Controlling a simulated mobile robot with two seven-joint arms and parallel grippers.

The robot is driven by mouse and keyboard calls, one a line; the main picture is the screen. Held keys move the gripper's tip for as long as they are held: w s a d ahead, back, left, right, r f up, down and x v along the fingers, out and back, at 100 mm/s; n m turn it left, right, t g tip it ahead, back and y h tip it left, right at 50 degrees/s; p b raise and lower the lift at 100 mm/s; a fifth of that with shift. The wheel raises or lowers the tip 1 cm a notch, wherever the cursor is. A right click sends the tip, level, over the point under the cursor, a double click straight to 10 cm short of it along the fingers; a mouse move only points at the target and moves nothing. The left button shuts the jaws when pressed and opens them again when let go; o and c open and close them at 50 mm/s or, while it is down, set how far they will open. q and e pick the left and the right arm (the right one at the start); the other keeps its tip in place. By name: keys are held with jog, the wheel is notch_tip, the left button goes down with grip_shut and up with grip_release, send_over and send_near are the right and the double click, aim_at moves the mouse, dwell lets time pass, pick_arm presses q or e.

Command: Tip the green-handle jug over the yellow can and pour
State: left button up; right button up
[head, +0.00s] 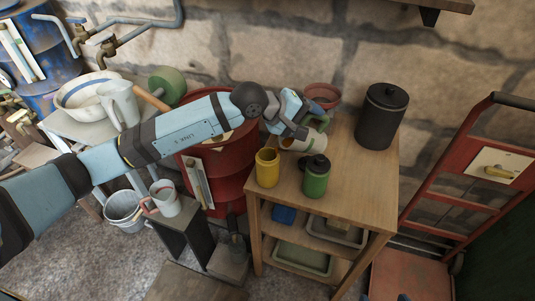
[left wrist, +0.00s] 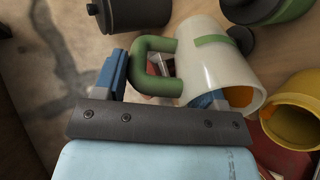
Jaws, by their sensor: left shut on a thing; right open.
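The white jug with a green handle (head: 305,142) is tilted far over above the wooden table, its mouth towards the yellow can (head: 267,168). The jug also shows in the left wrist view (left wrist: 218,62), with orange inside its mouth. My left gripper (head: 303,122) is shut on the green handle (left wrist: 160,86). The yellow can stands upright at the table's left edge. In the left wrist view the can (left wrist: 306,88) is close beside the jug's mouth and looks orange inside. No stream between them can be made out.
A green bottle with a black lid (head: 316,180) stands just right of the can. A black canister (head: 383,115) and a reddish pot (head: 322,95) stand further back on the table (head: 355,170). A red drum (head: 225,170) is left of it, a red hand truck (head: 450,190) right.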

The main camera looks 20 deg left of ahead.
pick_arm(q)
jog(key=shift+s+a+r+t+h, duration=0.1)
jog(key=shift+a+r+t+h, duration=0.1)
jog(key=shift+r+t+h, duration=0.1)
dwell(0.4)
jog(key=shift+s+a+b, duration=0.1)
jog(key=shift+s+b, duration=0.05)
jog(key=shift+b, duration=0.8)
pick_arm(e)
jog(key=shift+a+f, duration=0.2)
jog(key=shift+f, duration=0.1)
pick_arm(q)
jog(key=shift+a+r+h+b, duration=0.15)
jog(key=shift+h+b, duration=0.15)
jog(key=shift+b, duration=0.15)
pick_arm(e)
jog(key=shift+w+r+y, duration=0.1)
jog(key=shift+r+y, duration=0.1)
jog(key=shift+y, duration=0.1)
pick_arm(q)
jog(key=shift+s+b, duration=0.1)
jog(key=shift+b, duration=0.35)
pick_arm(e)
jog(key=shift+a+f, duration=0.15)
jog(key=shift+f, duration=0.1)
